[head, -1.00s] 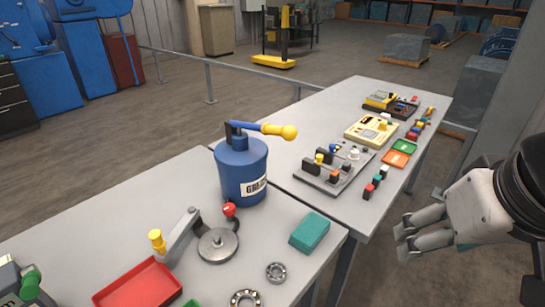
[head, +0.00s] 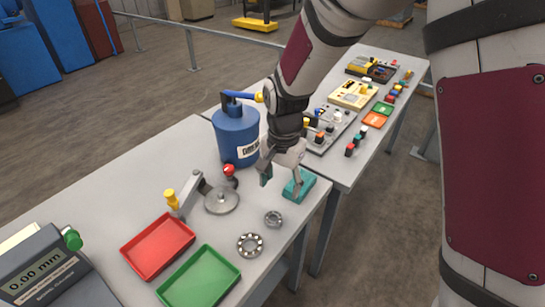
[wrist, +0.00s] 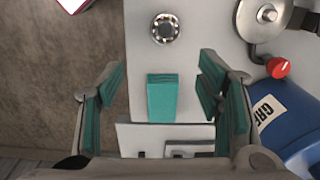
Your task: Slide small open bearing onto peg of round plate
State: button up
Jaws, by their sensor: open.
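The small bearing (head: 273,218) lies flat on the grey table, near its front edge. It also shows in the wrist view (wrist: 165,28), with balls around an open hole. The larger bearing (head: 249,245) lies beside it, nearer the red and green trays. The round plate (head: 221,200) is a grey metal disc left of the small bearing; a short peg stands at its middle. It is partly cut off in the wrist view (wrist: 262,30). My gripper (head: 281,183) is open and empty, above the teal block (head: 303,189), which shows between its fingers in the wrist view (wrist: 162,98).
A blue canister (head: 236,135) with a handle stands close behind my gripper. A red-knobbed lever (head: 229,170) and a yellow-knobbed arm (head: 171,198) rise near the round plate. A red tray (head: 157,246) and green tray (head: 199,280) lie at the front left.

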aim_at(274, 220)
jog(key=shift+m, duration=0.3)
jog(key=shift+a+f+b, duration=0.3)
jog(key=shift+f+b, duration=0.3)
jog(key=shift+f, duration=1.65)
jog(key=shift+a+f+b, duration=0.25)
jog(key=shift+f+b, duration=0.4)
jog(key=shift+f, duration=1.55)
jog(key=shift+a+f+b, duration=0.3)
jog(key=shift+f+b, duration=0.3)
jog(key=shift+f, duration=1.65)
jog(key=c, duration=1)
